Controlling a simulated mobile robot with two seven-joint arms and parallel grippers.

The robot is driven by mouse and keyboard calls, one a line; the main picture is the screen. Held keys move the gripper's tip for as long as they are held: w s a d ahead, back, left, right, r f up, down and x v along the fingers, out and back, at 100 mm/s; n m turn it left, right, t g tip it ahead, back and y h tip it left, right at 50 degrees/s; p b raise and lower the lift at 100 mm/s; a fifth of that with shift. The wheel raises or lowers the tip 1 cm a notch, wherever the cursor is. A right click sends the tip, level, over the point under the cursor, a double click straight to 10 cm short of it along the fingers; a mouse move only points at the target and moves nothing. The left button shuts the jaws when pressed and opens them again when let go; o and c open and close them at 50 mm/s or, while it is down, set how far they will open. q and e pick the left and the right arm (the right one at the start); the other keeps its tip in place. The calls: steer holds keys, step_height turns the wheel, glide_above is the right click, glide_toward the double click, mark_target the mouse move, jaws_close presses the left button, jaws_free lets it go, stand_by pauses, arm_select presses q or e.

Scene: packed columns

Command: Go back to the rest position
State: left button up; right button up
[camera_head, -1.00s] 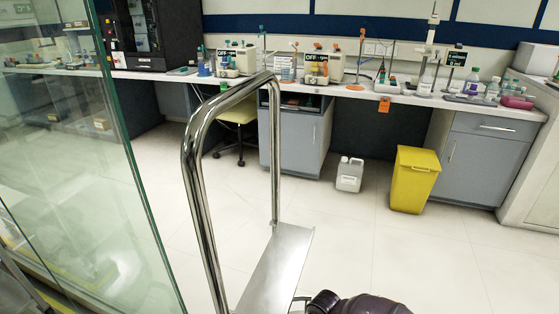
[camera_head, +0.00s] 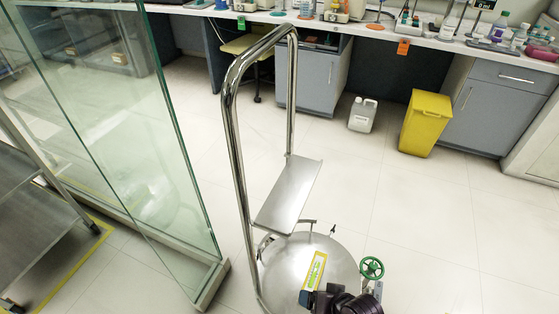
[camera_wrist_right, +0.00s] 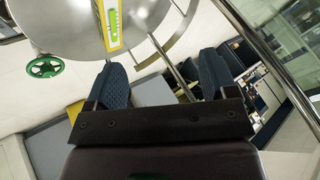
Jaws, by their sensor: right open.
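The task names no object. My right gripper (camera_wrist_right: 161,63) shows in the right wrist view, its two dark ribbed fingers apart with no object held between them. A round steel vessel lid (camera_wrist_right: 85,22) with a yellow-green label and a green handwheel (camera_wrist_right: 45,67) lies beyond the fingers there. In the head view a dark part of my right arm shows at the bottom edge, in front of the vessel (camera_head: 283,270); the fingers cannot be made out there. My left gripper is in neither view.
A bent steel tube frame (camera_head: 232,130) with a flat plate (camera_head: 287,195) rises beside the vessel. A glass panel (camera_head: 180,130) stands left, a metal cart (camera_head: 30,215) farther left. A yellow bin (camera_head: 424,122) and white jug (camera_head: 362,115) stand by the bench. Right floor is clear.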

steer(key=s+d+r+n+t+h+p, duration=0.1)
steer(key=s+d+r+t+h+p, duration=0.1)
steer(key=s+d+r, duration=0.4)
steer(key=s+d+r+t+h+p, duration=0.2)
steer(key=s+d+r, duration=0.4)
steer(key=d, duration=0.5)
steer(key=shift+s+r+n+t+h, duration=0.35)
steer(key=shift+r+t+h, duration=0.3)
steer(key=shift+r, duration=0.25)
